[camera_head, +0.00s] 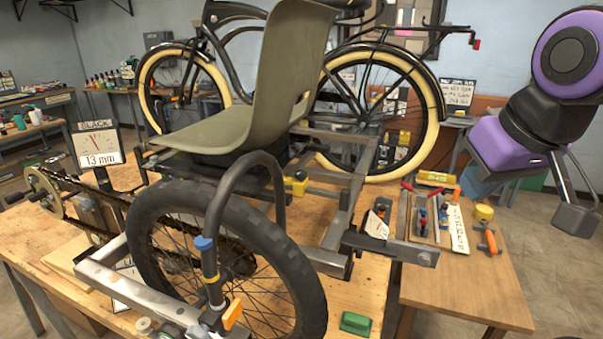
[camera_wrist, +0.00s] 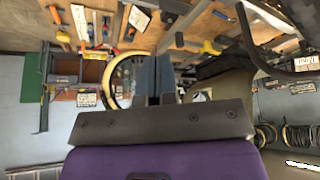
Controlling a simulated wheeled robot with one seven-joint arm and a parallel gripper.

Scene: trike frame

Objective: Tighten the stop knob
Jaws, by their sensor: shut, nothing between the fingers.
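I cannot tell for certain which part is the stop knob. A small yellow block with a dark knob (camera_head: 297,184) sits on the trike frame (camera_head: 345,205) beside the green seat. A blue cap (camera_head: 204,243) and an orange lever (camera_head: 232,314) are on the upright post by the near wheel. My gripper (camera_head: 577,217) hangs in the air at the far right, well away from the frame and touching nothing. In the wrist view its fingers (camera_wrist: 152,76) are together, with nothing held.
The trike's black wheel (camera_head: 235,225) and seat (camera_head: 255,110) stand on the wooden bench. Hand tools and a tray (camera_head: 425,217) lie on the right bench. A bicycle (camera_head: 400,75) hangs behind. Open air surrounds my gripper.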

